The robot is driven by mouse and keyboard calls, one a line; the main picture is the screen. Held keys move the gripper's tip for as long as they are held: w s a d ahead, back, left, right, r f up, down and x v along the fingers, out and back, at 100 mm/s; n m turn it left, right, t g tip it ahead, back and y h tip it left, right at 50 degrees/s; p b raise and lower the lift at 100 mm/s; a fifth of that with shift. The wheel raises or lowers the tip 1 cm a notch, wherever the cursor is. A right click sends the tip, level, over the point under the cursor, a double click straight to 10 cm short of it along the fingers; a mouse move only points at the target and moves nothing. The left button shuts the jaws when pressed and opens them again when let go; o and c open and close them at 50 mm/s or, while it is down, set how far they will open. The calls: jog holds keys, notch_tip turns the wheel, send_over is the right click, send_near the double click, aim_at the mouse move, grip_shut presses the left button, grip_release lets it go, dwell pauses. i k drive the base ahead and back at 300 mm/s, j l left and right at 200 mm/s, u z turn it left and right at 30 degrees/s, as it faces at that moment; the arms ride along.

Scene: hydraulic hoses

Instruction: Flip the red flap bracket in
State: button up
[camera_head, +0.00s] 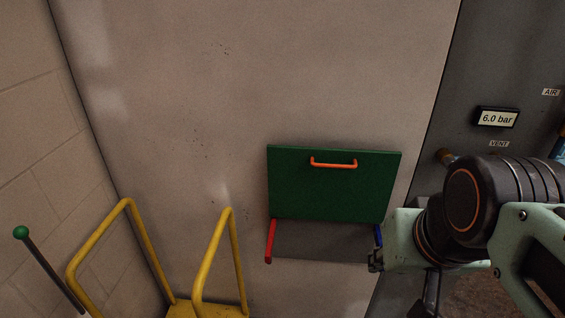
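The red flap bracket (270,241) is a short red bar at the lower left of the green panel (330,190). It stands nearly upright, its lower end tilted slightly left, beside the left edge of a dark grey surface (320,241). A blue bracket (378,235) is on the opposite, right side, partly hidden by my arm. The green panel has an orange handle (333,163) near its top. The dark end of my gripper (376,261) shows by the blue bracket, well to the right of the red one. Its fingers are too small and covered to read, and contact cannot be told.
Yellow rails (216,262) stand at the lower left, with a green-knobbed lever (48,268) further left. A dark panel with a "6.0 bar" display (497,118) and a brass-coloured fitting (445,156) is at right. The wall above the green panel is clear.

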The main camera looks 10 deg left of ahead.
aim_at(271, 238)
jog(key=j, duration=1.25)
